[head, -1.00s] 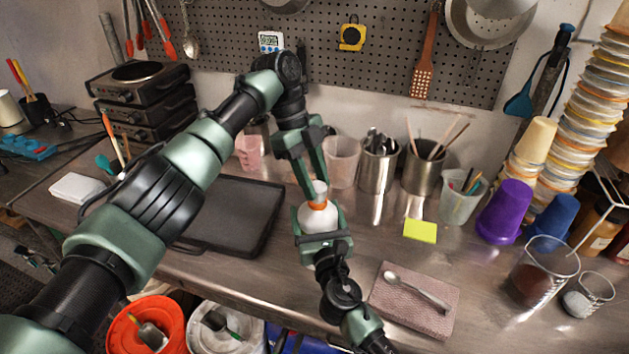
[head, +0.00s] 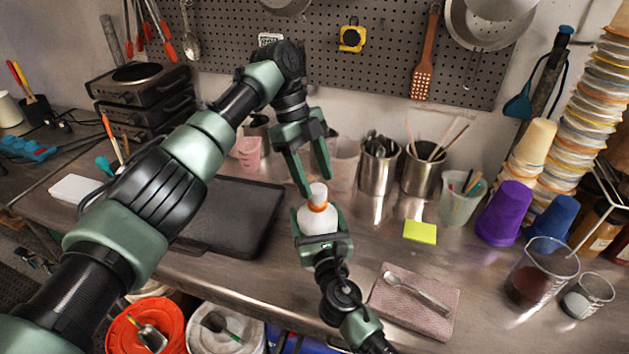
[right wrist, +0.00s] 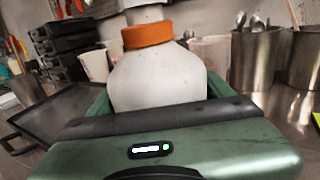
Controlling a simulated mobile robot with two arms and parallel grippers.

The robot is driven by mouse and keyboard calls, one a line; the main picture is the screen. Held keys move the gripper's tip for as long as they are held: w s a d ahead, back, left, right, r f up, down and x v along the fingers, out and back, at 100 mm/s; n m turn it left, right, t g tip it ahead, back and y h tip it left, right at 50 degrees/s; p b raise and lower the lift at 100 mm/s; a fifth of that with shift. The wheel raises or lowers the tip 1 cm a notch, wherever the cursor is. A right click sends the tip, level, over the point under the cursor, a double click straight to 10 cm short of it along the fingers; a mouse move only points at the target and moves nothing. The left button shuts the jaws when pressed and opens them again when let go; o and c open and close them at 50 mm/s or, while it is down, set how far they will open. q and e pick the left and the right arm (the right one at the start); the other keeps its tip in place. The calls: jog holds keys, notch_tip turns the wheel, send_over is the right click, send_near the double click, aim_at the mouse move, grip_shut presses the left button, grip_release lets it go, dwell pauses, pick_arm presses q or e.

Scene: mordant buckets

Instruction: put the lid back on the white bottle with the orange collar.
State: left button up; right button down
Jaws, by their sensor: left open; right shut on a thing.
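The white bottle (head: 316,221) with the orange collar (head: 317,206) stands upright in the middle of the head view. My right gripper (head: 322,240) is shut on its body; the right wrist view shows the bottle (right wrist: 158,80) up close. The white lid (head: 318,191) sits on top of the bottle, above the collar; its lower part also shows in the right wrist view (right wrist: 146,14), with its top cut off by the frame. My left gripper (head: 316,185) is open just above and around the lid, its fingers spread apart and holding nothing.
A dark tray (head: 232,215) lies left of the bottle. A clear cup (head: 345,165) and metal canisters (head: 379,168) stand behind. A spoon lies on a folded cloth (head: 415,302) at front right, near a yellow note (head: 420,231). Buckets (head: 150,325) stand below the table's front edge.

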pick_arm(q)
notch_tip(320, 180, up, 3)
jog(key=shift+f, duration=0.2)
